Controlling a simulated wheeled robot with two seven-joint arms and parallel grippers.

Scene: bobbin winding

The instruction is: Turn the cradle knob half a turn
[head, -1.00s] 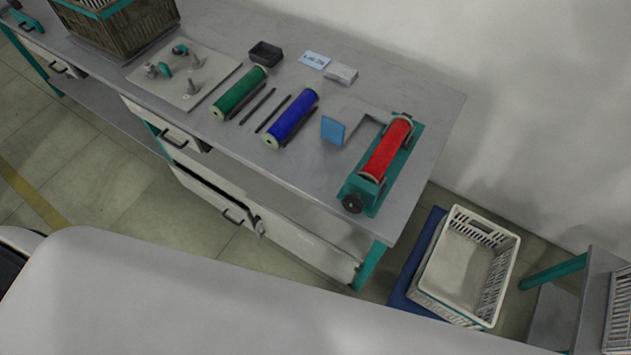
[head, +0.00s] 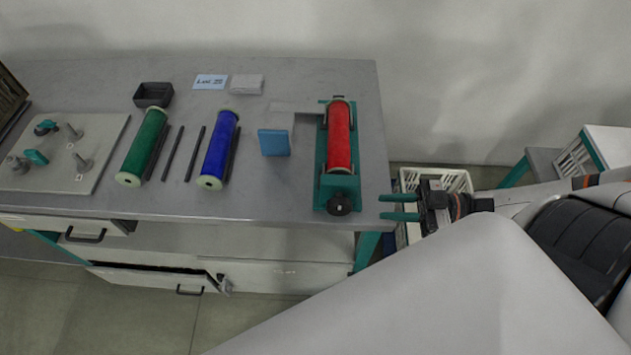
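The cradle (head: 322,180) is a teal frame at the right end of the grey bench and carries a red bobbin (head: 339,135). Its dark round knob (head: 339,204) is at the near end, by the bench's front edge. My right gripper (head: 384,207) has two teal fingers pointing left towards the knob. The fingers are apart with nothing between them, and a clear gap separates their tips from the knob. My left gripper is not in view.
A blue upright plate (head: 274,142) stands left of the cradle. A blue bobbin (head: 218,150), a green bobbin (head: 142,148) and dark rods lie further left. A white crate (head: 458,180) is right of the bench, partly behind my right gripper.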

